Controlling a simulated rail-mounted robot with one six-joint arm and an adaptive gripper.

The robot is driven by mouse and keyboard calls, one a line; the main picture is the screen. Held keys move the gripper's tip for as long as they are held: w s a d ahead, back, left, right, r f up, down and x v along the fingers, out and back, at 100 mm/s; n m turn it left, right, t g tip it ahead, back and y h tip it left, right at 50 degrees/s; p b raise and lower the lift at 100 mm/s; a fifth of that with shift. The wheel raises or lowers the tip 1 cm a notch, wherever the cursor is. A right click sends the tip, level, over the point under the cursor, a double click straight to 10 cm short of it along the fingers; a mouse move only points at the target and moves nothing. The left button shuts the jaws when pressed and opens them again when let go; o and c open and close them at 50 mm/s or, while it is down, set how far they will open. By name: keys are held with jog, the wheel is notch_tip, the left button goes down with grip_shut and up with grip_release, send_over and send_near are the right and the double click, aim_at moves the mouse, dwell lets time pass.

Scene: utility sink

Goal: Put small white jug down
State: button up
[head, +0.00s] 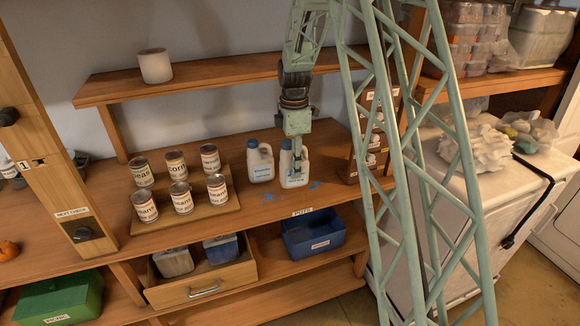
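Two small white jugs with blue caps and blue lettering are on the wooden counter. The left jug (260,163) stands upright, apart from my gripper. The right jug (290,179) is upright, directly under and behind my gripper (298,165). My gripper points down, and its fingers overlap the jug's top and handle side. The fingers hide part of the jug, so I cannot tell whether they are closed on it. The jug's base is at or very close to the counter top; a small gap cannot be ruled out.
Several labelled cans (181,198) stand on a raised wooden board to the left. Blue marks (271,197) are on the counter in front of the jugs. A small wooden rack (371,140) stands close on the right. A white cup (155,65) sits on the shelf above.

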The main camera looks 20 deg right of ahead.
jog(key=shift+a+r+m+b, duration=0.4)
jog(key=shift+a+r+m, duration=0.05)
jog(key=shift+a+m, duration=0.4)
jog(key=s+a+r+m+b, duration=0.2)
jog(key=a+r+m+b, duration=0.1)
jog(key=a+m, duration=0.4)
jog(key=s+a+r+m+b, duration=0.2)
jog(key=a+r+m+b, duration=0.2)
jog(key=a+m, duration=0.3)
jog(key=shift+s+r, duration=0.2)
jog(key=shift+s, duration=0.15)
jog(key=shift+a, duration=0.1)
jog(key=shift+a, duration=0.15)
